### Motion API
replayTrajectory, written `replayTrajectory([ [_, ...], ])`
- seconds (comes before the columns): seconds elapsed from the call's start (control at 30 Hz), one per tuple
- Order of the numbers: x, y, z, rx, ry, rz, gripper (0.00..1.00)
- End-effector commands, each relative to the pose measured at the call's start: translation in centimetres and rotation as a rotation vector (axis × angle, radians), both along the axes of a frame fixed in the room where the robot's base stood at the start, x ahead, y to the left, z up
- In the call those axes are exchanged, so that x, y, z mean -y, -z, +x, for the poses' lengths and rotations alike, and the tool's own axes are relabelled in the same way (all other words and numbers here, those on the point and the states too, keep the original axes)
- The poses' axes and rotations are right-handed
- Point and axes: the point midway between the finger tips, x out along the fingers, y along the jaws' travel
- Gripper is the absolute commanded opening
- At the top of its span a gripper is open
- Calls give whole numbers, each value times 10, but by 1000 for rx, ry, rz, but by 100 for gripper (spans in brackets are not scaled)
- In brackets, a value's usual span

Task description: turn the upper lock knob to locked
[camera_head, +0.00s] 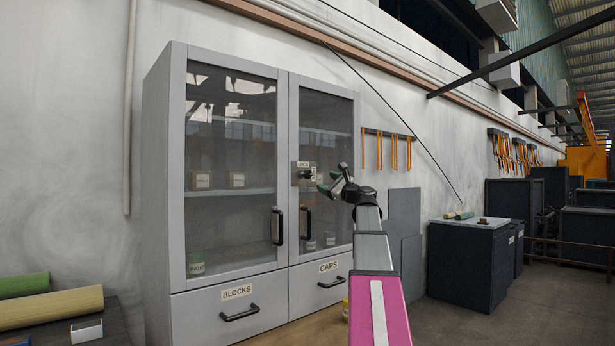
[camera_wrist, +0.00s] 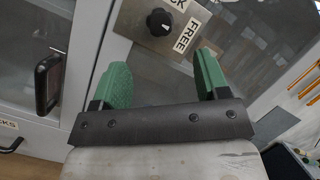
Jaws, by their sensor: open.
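The lock knob (camera_wrist: 159,21) is small, round and black, on a metal plate (camera_wrist: 134,18) with a FREE label (camera_wrist: 186,36) beside it. A second label is cut off at the top edge. A pale mark on the knob seems to face the FREE side. I see only one lock knob.
The grey cabinet (camera_head: 164,180) has two black door handles (camera_head: 278,226) and drawers labelled BLOCKS (camera_head: 237,292) and CAPS (camera_head: 328,267). One handle (camera_wrist: 48,84) stands out left of my gripper in the wrist view. Orange tools hang on a wall rack (camera_head: 387,133) to the right.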

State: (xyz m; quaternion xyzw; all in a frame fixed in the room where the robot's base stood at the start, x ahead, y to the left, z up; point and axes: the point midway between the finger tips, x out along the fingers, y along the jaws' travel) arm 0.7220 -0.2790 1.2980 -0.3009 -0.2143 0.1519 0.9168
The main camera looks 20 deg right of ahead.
Motion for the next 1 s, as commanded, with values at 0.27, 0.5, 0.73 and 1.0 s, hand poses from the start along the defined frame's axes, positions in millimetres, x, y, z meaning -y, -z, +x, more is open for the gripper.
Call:
replayTrajectory([
  [0.27,-15,-12,34,0,-3,0,68],
  [0.5,-32,-24,70,0,-2,-2,68],
  [0.73,-42,-31,88,0,0,-1,68],
  [1.0,-44,-31,92,0,0,-2,68],
])
